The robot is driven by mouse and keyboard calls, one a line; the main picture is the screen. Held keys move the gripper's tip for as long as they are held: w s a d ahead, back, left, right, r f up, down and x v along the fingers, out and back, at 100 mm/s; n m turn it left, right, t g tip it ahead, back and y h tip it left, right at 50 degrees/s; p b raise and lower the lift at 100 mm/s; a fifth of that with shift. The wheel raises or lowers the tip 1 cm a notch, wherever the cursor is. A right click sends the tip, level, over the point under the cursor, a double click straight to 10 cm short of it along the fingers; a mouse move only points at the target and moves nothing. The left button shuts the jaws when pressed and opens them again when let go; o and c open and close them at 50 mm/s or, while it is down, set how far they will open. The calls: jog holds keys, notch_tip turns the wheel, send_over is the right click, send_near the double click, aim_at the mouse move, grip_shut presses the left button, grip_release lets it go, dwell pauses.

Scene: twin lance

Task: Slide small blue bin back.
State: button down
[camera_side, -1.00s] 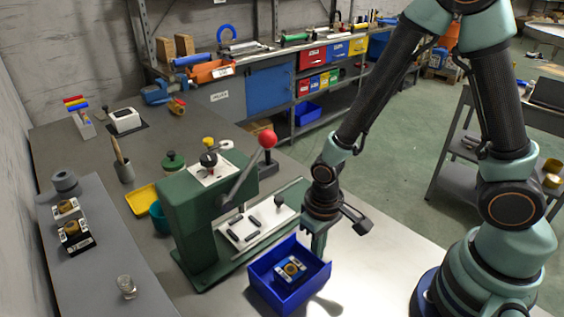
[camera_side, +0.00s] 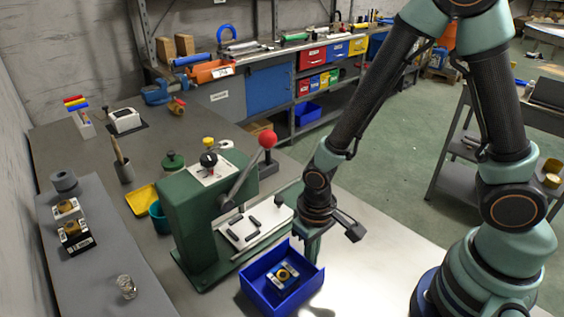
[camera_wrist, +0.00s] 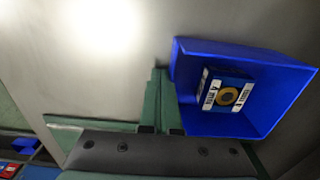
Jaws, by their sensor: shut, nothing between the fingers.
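The small blue bin (camera_side: 259,293) stands upright on the bench in front of the green press. A blue-and-white block with a round brass-coloured centre (camera_side: 283,276) lies inside it. My gripper (camera_side: 311,255) is shut and empty, pointing down at the bin's back-right side in the side view. Its fingertips are low, close to the bin wall; I cannot tell for certain whether they touch. In the wrist view the shut fingers (camera_wrist: 160,78) are just left of the bin (camera_wrist: 245,52), by its wall, outside it.
The green press (camera_side: 190,215), with a red-knobbed lever (camera_side: 267,139), stands left of and behind the bin. Its white plate (camera_side: 250,228) lies close behind the bin. The bench is bare to the right of my gripper.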

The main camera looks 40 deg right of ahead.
aim_at(282, 278)
jog(key=shift+a, duration=1)
jog(key=shift+a, duration=0.1)
jog(key=shift+a, duration=0.9)
jog(key=shift+a, duration=0.15)
jog(key=shift+a, duration=0.85)
jog(key=shift+a, duration=1)
jog(key=shift+a, duration=0.1)
